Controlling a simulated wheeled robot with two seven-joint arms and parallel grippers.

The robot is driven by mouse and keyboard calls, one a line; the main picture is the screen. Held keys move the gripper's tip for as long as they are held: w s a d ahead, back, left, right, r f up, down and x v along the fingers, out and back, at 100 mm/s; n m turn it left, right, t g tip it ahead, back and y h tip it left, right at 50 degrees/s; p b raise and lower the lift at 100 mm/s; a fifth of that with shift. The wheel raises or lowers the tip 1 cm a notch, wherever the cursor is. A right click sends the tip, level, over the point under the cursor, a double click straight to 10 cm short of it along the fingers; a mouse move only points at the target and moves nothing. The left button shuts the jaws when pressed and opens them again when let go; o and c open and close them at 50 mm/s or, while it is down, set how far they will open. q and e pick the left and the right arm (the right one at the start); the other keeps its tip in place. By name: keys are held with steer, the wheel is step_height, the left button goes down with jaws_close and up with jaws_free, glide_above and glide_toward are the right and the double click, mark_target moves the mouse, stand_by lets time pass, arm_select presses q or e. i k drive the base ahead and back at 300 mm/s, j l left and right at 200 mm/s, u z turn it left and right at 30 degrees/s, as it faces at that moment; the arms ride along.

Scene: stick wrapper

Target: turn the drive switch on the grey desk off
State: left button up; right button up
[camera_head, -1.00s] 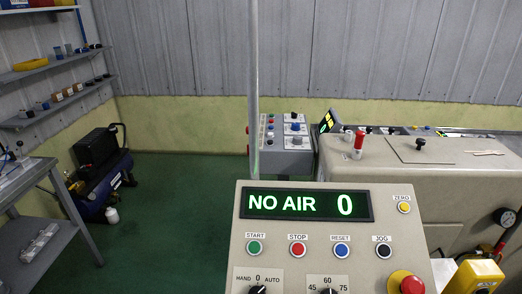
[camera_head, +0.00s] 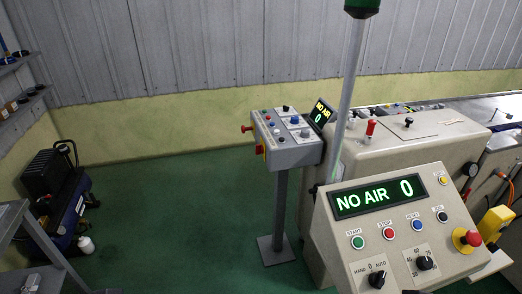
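The labels are too small to read, so I cannot tell which one is the drive switch. Neither of my grippers is in view.
A beige console (camera_head: 385,220) showing "NO AIR 0" stands at the front right, before a beige machine (camera_head: 400,160). A pole (camera_head: 346,110) rises between desk and console. A compressor (camera_head: 55,195) and a grey table (camera_head: 25,240) are at the left. The green floor (camera_head: 180,220) is clear.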

mark_target(259, 148)
steer(key=i+j, duration=0.1)
steer(key=j, duration=0.2)
steer(key=i+j+u, duration=0.1)
steer(key=i+j, duration=0.2)
steer(key=i, duration=0.15)
steer(key=i+j+u, duration=0.15)
steer(key=i, duration=0.25)
steer(key=i+j+u, duration=0.1)
steer(key=i+j, duration=0.2)
steer(key=i, duration=0.15)
